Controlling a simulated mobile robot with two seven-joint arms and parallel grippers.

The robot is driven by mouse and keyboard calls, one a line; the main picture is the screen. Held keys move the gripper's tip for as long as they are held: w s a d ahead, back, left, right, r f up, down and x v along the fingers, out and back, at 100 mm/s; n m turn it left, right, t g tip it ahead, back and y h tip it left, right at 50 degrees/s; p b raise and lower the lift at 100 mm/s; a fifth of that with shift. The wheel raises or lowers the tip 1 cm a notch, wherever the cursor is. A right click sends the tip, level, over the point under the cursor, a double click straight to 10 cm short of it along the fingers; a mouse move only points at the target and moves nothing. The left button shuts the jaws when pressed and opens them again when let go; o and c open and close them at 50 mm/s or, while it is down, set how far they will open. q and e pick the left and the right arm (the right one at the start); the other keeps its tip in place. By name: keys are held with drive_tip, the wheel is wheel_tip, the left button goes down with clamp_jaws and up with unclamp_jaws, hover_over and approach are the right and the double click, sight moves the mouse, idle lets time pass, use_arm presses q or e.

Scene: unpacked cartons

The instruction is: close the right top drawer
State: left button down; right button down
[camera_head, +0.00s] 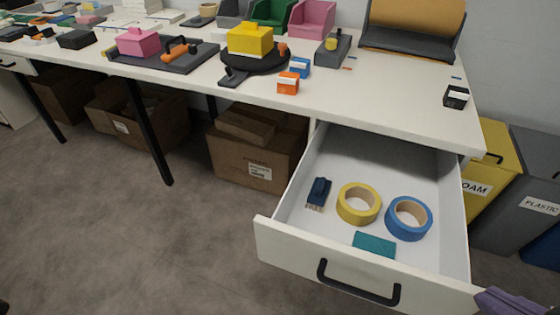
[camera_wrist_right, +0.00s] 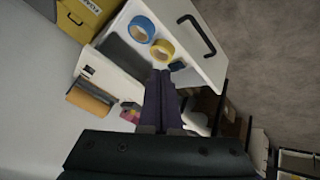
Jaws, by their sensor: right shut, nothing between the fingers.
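The white top drawer (camera_head: 288,245) stands pulled far out from under the right end of the white table in the head view. Its front carries a black bar handle (camera_head: 357,290). Inside lie a yellow tape roll (camera_head: 344,211), a blue tape roll (camera_head: 391,230), a dark blue brush-like item (camera_head: 318,193) and a teal block (camera_head: 374,245). My right gripper (camera_head: 490,299) has purple fingers, shut and empty, at the right end of the drawer front; I cannot tell whether they touch it. The wrist view shows the fingers (camera_wrist_right: 161,76) and the drawer handle (camera_wrist_right: 197,34). My left gripper is out of view.
The tabletop (camera_head: 390,105) holds a black pan (camera_head: 254,61), a dark tray (camera_head: 195,54) and small boxes. Yellow (camera_head: 492,150) and grey (camera_head: 520,190) bins stand right of the drawer. Cardboard boxes (camera_head: 252,161) sit under the table. The floor before the drawer is clear.

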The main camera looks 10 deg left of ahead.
drive_tip(key=w+a+f+n+t+y+b, duration=0.1)
drive_tip(key=w+a+f+n+t+b, duration=0.15)
drive_tip(key=f+b, duration=0.25)
drive_tip(key=w+a+f+n+t+b, duration=0.1)
drive_tip(key=a+f+n+t+b, duration=0.15)
drive_tip(key=f+b, duration=0.35)
drive_tip(key=w+a+f+n+t+y+b, duration=0.1)
drive_tip(key=w+a+f+n+b, duration=0.1)
drive_tip(key=f+n+b, duration=0.25)
drive_tip(key=s+a+f+n+t+y+b, duration=0.1)
drive_tip(key=a+f+n+t+y+b, duration=0.15)
drive_tip(key=a+f+n+b, duration=0.3)
drive_tip(key=n+y+b, duration=0.3)
drive_tip(key=y+b, duration=0.2)
drive_tip(key=b, duration=0.3)
approach(278, 241)
drive_tip(key=shift+g, duration=0.25)
drive_tip(key=x, duration=0.3)
drive_tip(key=a+x, duration=0.1)
drive_tip(key=x, duration=0.1)
drive_tip(key=shift+s+r, duration=0.15)
drive_tip(key=shift+r, duration=0.1)
drive_tip(key=shift+w+d, duration=0.2)
drive_tip(key=shift+w, duration=0.4)
drive_tip(key=shift+d, duration=0.15)
